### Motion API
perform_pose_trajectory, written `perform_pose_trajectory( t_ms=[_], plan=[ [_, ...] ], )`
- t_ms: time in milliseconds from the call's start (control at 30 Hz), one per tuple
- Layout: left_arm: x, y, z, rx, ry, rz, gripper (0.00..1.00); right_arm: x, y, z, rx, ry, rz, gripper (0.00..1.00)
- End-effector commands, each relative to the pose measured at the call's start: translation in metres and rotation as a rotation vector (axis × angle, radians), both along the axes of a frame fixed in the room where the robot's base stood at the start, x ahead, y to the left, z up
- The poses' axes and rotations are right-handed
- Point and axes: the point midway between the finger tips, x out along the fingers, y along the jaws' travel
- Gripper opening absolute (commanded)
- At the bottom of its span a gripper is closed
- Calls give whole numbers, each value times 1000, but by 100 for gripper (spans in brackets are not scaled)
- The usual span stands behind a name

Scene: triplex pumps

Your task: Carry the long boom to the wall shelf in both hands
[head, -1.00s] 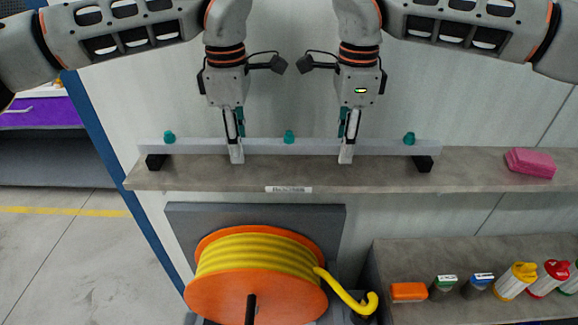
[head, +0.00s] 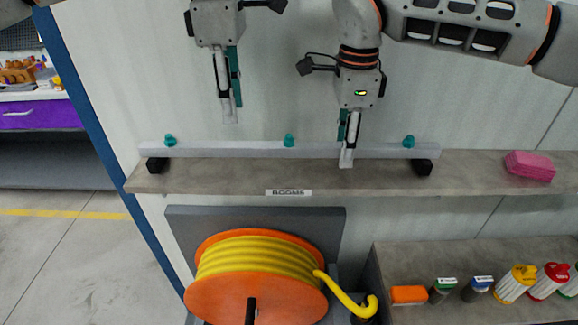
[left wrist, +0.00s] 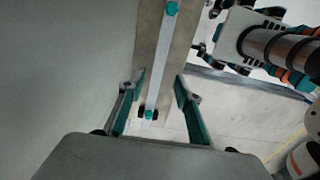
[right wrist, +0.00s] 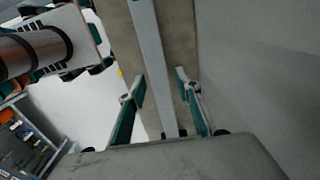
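The long boom (head: 240,151) is a straight grey bar with teal knobs on top. It lies level along the wall shelf (head: 230,178), resting on a black block near each end. My left gripper (head: 230,115) is raised clear above the boom, empty; the left wrist view shows its fingers (left wrist: 160,92) spread wide apart, with the boom beyond them. My right gripper (head: 346,158) is still down at the boom, right of the middle knob. In the right wrist view its fingers (right wrist: 158,88) are apart on either side of the boom, with gaps between.
A pink block (head: 530,166) lies on the shelf's right end. The shelf edge bears a label (head: 288,192). Below are a yellow hose reel (head: 255,275) and a lower shelf (head: 440,255) with several bottles. The wall above the boom is clear.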

Motion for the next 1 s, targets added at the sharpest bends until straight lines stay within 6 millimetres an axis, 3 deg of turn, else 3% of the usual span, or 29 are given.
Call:
perform_pose_trajectory(
  t_ms=[133,333,800,1000],
  plan=[
    [0,0,15,1,0,0,33,0,0,0,0,0,0,33],
    [-1,0,20,1,0,-1,33,0,0,10,0,-2,-2,33],
    [0,0,19,0,0,-1,33,-1,0,98,0,-4,-2,33],
    [0,0,19,0,0,-1,33,-1,0,117,0,-2,0,33]
  ],
)
